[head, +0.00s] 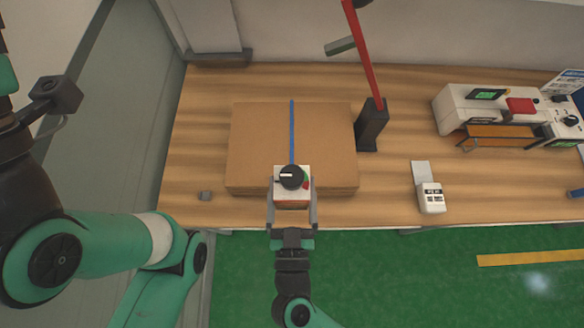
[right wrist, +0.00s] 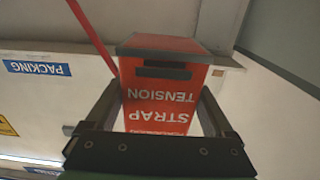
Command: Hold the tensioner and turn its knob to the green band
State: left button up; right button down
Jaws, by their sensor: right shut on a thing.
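The tensioner (head: 279,194) is a small box with a pale top face and a black round knob (head: 291,179). The knob's white pointer mark points left. A small green patch and a red patch show at the right of the knob. My right gripper (head: 292,196) is shut on the tensioner, one finger on each side, at the front edge of the cardboard stack. In the right wrist view the tensioner (right wrist: 160,105) is an orange-red box lettered STRAP TENSION between the fingers. My left arm is at the left, and its gripper is not in view.
A flat cardboard stack (head: 260,135) with a blue strap (head: 292,125) lies on the wooden table (head: 390,190). A black post (head: 371,125) with a red bar stands right of it. A white device (head: 431,197) and a white machine (head: 455,105) are farther right.

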jog(key=w+b, duration=0.4)
jog(key=w, duration=1)
dwell(1.0)
jog(key=shift+f+b, duration=0.3)
jog(key=shift+b, duration=0.3)
jog(key=shift+f+b, duration=6)
jog(key=shift+b, duration=0.55)
